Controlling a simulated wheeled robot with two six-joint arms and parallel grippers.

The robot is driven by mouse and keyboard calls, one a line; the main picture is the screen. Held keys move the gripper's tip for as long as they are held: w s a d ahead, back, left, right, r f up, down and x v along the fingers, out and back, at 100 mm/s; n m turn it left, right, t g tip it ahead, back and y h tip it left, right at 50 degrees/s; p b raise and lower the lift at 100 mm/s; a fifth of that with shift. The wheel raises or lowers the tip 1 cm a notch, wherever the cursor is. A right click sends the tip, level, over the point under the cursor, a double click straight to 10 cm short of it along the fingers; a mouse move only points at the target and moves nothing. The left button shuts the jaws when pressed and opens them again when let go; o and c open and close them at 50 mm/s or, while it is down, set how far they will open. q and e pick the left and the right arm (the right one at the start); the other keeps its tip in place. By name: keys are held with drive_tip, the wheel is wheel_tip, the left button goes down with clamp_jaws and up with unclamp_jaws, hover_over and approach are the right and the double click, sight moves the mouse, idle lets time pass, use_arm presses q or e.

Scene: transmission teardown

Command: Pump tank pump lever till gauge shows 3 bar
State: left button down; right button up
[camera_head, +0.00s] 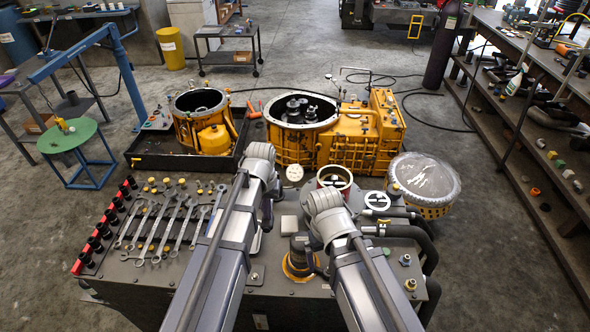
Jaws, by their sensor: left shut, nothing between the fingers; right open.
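A thin metal rod with a bent top (355,70) rises behind the yellow gearbox housing (350,145); I cannot tell whether it is the pump lever. A small white round face (295,173) lies near the bench's back edge; I cannot tell whether it is the gauge, and no reading is legible. My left gripper (268,207) is over the middle of the bench, shut and empty, partly hidden by its wrist. My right gripper (322,262) is open beside a dark cylinder with an orange base (299,262); its fingers are mostly hidden by my arm.
Several wrenches (165,225) and a row of black sockets on a red rail (105,228) cover the bench's left side.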

use_arm(q)
wheel_tip(320, 180, up, 5)
drive_tip(key=p, duration=0.4)
drive_tip(key=shift+f, duration=0.1)
idle(0.3)
wheel_tip(320, 180, down, 8)
drive_tip(key=b, duration=0.8)
wheel_tip(320, 180, up, 8)
drive_tip(key=p, duration=0.8)
wheel_tip(320, 180, up, 6)
drive_tip(key=p, duration=0.6)
